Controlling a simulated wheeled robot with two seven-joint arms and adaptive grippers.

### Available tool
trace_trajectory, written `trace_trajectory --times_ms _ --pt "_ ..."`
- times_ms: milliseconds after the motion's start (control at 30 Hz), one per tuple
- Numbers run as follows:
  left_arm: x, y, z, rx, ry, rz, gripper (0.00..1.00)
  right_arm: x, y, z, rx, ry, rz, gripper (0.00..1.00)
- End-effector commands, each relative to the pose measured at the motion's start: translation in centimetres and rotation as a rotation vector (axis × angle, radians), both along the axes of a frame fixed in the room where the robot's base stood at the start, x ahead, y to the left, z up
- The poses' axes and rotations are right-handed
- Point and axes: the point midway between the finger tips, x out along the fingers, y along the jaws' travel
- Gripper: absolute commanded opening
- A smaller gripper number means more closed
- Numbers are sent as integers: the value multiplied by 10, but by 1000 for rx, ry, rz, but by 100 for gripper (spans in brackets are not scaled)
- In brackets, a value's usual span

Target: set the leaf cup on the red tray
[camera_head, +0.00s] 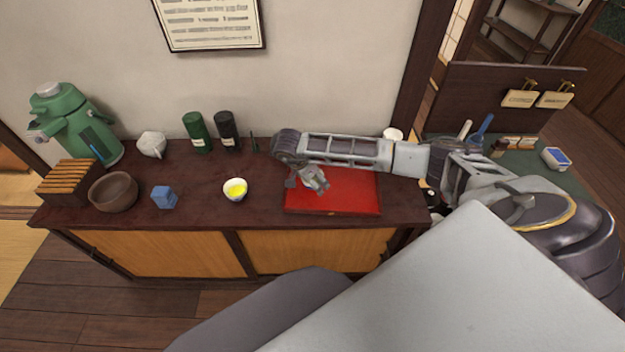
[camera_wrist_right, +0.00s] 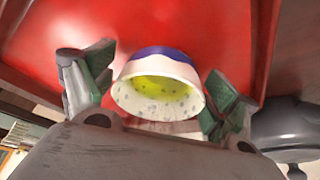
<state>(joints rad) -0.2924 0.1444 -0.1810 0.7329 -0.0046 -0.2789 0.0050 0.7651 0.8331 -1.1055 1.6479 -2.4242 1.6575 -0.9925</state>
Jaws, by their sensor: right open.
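The red tray (camera_head: 350,195) lies flat on the right part of the dark counter and fills much of the right wrist view (camera_wrist_right: 215,22). My right gripper (camera_head: 310,184) is over the tray's left part, pointing down. In the right wrist view, a small white cup with dark specks, a yellow-green inside and a blue-violet band (camera_wrist_right: 158,98) is between the open fingers (camera_wrist_right: 158,75), against the red tray. I take it for the leaf cup; its pattern is too small to be sure. In the head view the gripper mostly hides it. My left gripper is out of view.
Left of the tray, a white cup with yellow inside (camera_head: 235,190), a blue cube (camera_head: 164,197) and a brown bowl (camera_head: 114,192) stand on the counter. Behind are a green air pot (camera_head: 75,125), a white teapot (camera_head: 152,144), a green canister (camera_head: 197,132) and a black canister (camera_head: 227,130).

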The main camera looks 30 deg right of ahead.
Motion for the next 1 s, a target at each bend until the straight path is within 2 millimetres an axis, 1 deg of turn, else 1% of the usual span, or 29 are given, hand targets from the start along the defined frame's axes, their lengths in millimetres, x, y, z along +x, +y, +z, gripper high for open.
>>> trace_trajectory --times_ms 200,367,900,1000 --pt "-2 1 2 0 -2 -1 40 0 0 4 0 0 0 87" --pt "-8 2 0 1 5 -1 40 0 6 18 0 -2 1 87" --pt "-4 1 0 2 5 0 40 -4 36 90 0 -3 1 87" --pt "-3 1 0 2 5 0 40 -5 40 100 1 -2 1 87"
